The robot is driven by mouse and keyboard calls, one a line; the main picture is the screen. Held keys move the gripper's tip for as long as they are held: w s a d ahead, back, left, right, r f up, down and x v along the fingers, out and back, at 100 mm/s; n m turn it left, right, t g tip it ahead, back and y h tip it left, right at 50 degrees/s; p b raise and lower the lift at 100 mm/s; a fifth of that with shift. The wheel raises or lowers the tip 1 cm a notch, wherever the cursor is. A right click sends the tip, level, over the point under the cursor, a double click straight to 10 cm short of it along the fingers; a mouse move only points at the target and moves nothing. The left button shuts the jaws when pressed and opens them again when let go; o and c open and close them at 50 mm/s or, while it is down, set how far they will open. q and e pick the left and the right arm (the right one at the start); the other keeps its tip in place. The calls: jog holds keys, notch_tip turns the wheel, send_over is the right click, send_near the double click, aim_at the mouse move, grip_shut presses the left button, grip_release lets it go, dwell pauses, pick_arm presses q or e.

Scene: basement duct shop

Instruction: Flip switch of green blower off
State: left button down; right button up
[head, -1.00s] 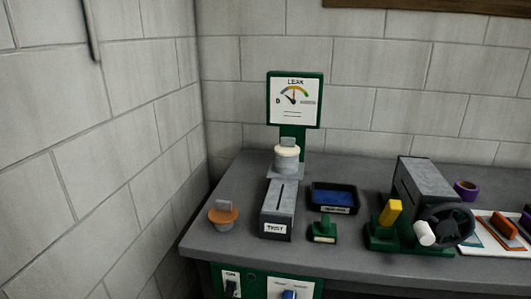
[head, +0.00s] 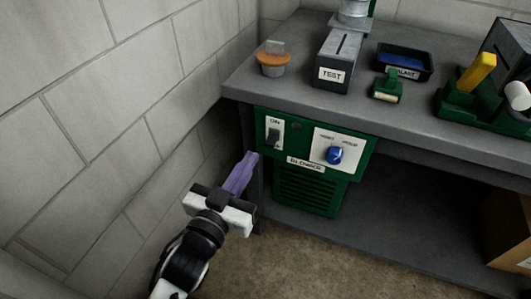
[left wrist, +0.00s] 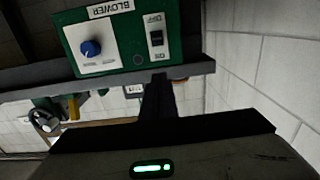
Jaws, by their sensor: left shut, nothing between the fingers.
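The green blower (head: 320,195) is mounted under the bench top. Its front has a white plate with a dark switch (head: 273,136), marked ON at the top, and a second plate with a blue knob (head: 333,155). My left gripper (head: 252,160) is shut and empty, its purple fingers pointing up just left of and below the switch, seemingly apart from it. The left wrist view is upside down; the switch (left wrist: 157,39) shows between OFF and ON marks, beyond the dark fingers (left wrist: 158,82). I cannot tell which way the switch is tipped. My right gripper is not in view.
The bench top (head: 300,101) overhangs the blower and carries a TEST block (head: 338,62), an orange-rimmed cup (head: 272,62) and a tray (head: 403,63). A block wall (head: 110,120) stands close on the left. A cardboard box (head: 508,232) sits at the lower right.

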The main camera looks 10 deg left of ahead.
aim_at(272, 140)
pick_arm(q)
jog(key=w+f, duration=0.1)
jog(key=w, duration=0.2)
jog(key=w+d+f+b, duration=0.1)
jog(key=w, duration=0.2)
jog(key=w+f, duration=0.2)
jog(key=w, duration=0.2)
jog(key=shift+d+b, duration=0.3)
jog(key=shift+d, duration=0.1)
